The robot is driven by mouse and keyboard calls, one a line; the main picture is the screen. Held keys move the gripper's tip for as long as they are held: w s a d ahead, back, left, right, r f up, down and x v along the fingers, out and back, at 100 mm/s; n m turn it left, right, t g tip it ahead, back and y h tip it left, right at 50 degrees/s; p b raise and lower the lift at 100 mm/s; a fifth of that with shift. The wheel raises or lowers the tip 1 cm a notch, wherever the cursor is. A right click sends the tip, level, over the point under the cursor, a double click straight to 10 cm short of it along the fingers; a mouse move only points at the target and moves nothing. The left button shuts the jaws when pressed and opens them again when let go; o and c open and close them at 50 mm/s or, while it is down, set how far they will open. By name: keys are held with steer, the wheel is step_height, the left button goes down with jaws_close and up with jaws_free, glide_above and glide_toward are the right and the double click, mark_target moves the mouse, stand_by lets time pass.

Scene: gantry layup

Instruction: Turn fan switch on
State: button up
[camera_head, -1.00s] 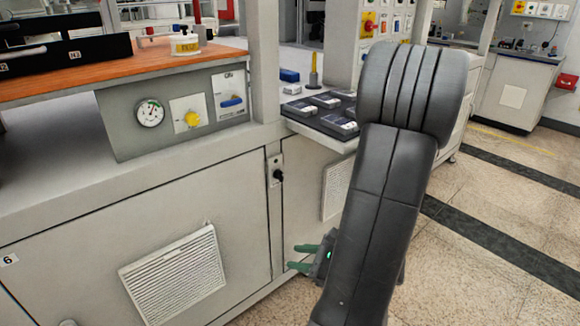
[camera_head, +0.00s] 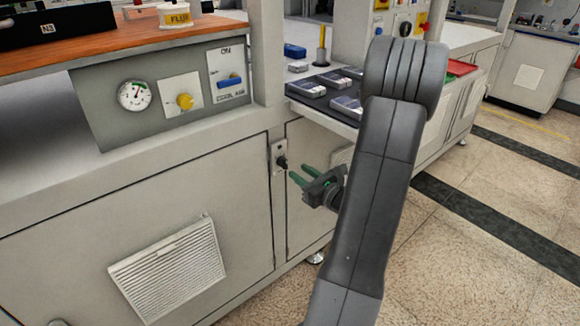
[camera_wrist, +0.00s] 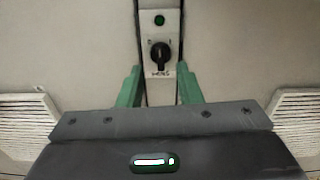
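The fan switch (camera_head: 281,163) is a black rotary knob on a narrow light plate on the cabinet post. In the wrist view, the knob (camera_wrist: 160,55) is near the top centre, with a green lamp or button above it and a small unreadable label below. Its setting is not clear. My gripper (camera_head: 299,172) has two green fingers, held apart with nothing between them. It is just right of the switch in the head view and apart from it. In the wrist view, the fingers of my gripper (camera_wrist: 160,88) stand either side of the plate, below the knob.
A control panel with a gauge (camera_head: 134,96), a yellow knob (camera_head: 185,101) and a blue switch (camera_head: 230,82) is up and left. A shelf with dark devices (camera_head: 310,90) juts out above my gripper. A louvred vent (camera_head: 170,272) is low left. Open floor lies right.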

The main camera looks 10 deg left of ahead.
mark_target(286, 163)
steer(key=x, duration=0.5)
steer(key=shift+w+a, duration=0.2)
steer(key=shift+a, duration=0.05)
steer(key=shift+c, duration=0.4)
jaws_close()
